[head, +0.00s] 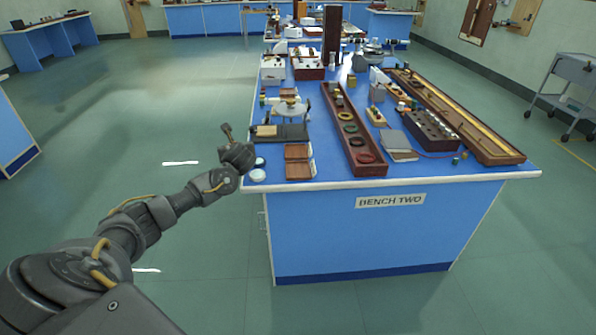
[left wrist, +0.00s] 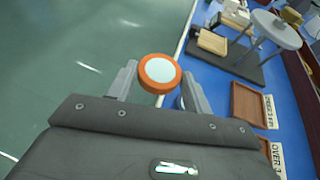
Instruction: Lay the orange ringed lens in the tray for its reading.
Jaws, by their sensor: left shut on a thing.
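My left gripper (left wrist: 158,80) is shut on the orange ringed lens (left wrist: 161,69), a pale disc in an orange ring, held between the two fingertips in the left wrist view. In the head view my left gripper (head: 228,134) is just left of the bench's left edge, over the floor; the lens cannot be made out there. Two small brown wooden trays lie on the bench to its right, a far one (head: 297,151) and a near one (head: 298,171). In the left wrist view the far tray (left wrist: 248,104) looks empty beside a white label; the near one is mostly cut off. My right gripper is not in view.
Two pale round pieces (head: 258,175) lie at the bench's left edge. A dark board with a round-topped stand (head: 290,109) is behind the trays. A long brown rack (head: 378,169) with several coloured rings stands to their right.

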